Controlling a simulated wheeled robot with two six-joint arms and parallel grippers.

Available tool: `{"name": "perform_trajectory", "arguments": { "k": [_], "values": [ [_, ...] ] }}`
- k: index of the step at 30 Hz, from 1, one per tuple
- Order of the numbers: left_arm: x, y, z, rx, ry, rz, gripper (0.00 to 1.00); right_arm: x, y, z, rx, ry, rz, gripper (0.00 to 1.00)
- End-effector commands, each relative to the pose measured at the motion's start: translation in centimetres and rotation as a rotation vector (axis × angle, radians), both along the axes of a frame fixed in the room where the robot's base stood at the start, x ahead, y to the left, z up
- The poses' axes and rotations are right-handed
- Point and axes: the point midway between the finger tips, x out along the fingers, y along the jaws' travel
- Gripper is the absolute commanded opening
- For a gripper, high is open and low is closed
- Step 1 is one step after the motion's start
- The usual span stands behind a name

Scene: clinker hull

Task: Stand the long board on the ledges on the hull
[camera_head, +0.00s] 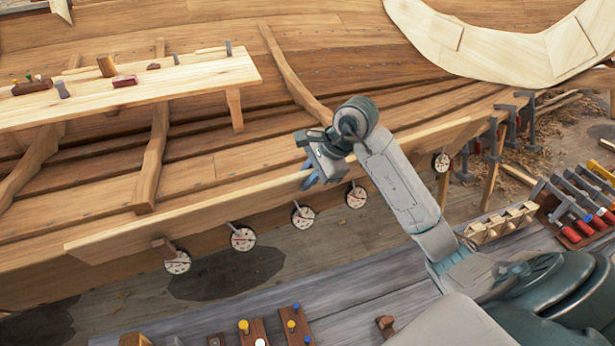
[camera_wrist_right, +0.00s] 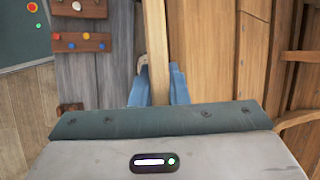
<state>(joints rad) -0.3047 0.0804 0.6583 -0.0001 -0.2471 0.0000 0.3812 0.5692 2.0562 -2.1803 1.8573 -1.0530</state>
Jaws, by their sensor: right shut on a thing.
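The long pale board (camera_head: 230,205) stands on edge along the outer side of the hull (camera_head: 205,172) in the head view, running from lower left to upper right. My right gripper (camera_head: 311,177) is shut on it near its middle, coming from above. In the right wrist view the board (camera_wrist_right: 158,50) runs between the blue fingers (camera_wrist_right: 158,88). Pegs with round white speckled faces, such as one at the left (camera_head: 177,262) and one at the right (camera_head: 441,162), seem to be the ledges, just below the board's lower edge. Whether it touches them I cannot tell. My left gripper is out of view.
A plank bench (camera_head: 170,82) with tools stands inside the hull at upper left. Grey clamps (camera_head: 510,115) hang at the hull's right end. A grey workbench (camera_head: 345,285) in front carries tool racks (camera_head: 575,215) and small boards with coloured knobs (camera_head: 295,322).

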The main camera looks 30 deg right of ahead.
Motion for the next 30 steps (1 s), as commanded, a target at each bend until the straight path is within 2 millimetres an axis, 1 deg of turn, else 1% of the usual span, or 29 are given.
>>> {"name": "perform_trajectory", "arguments": {
  "k": [9,10,13,14,23,26,30],
  "values": [
    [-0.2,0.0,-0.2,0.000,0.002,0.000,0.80,0.0,0.0,-0.1,0.001,-0.002,0.001,0.00],
    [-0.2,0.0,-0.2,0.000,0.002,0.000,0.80,0.0,0.0,0.0,0.001,-0.002,0.001,0.18],
    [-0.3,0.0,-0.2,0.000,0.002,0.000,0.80,0.0,0.0,0.0,0.001,-0.001,0.001,0.38],
    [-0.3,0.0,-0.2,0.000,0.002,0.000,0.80,0.0,0.0,0.0,0.001,-0.001,0.000,0.40],
    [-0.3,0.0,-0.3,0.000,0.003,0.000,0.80,0.0,-0.1,-0.1,-0.001,0.002,-0.001,0.40],
    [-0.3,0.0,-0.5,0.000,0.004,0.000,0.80,-0.3,-0.4,0.5,-0.002,0.000,-0.001,0.40],
    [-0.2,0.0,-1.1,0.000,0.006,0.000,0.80,-1.0,-1.2,2.4,-0.005,-0.004,-0.001,0.40]
  ]
}}
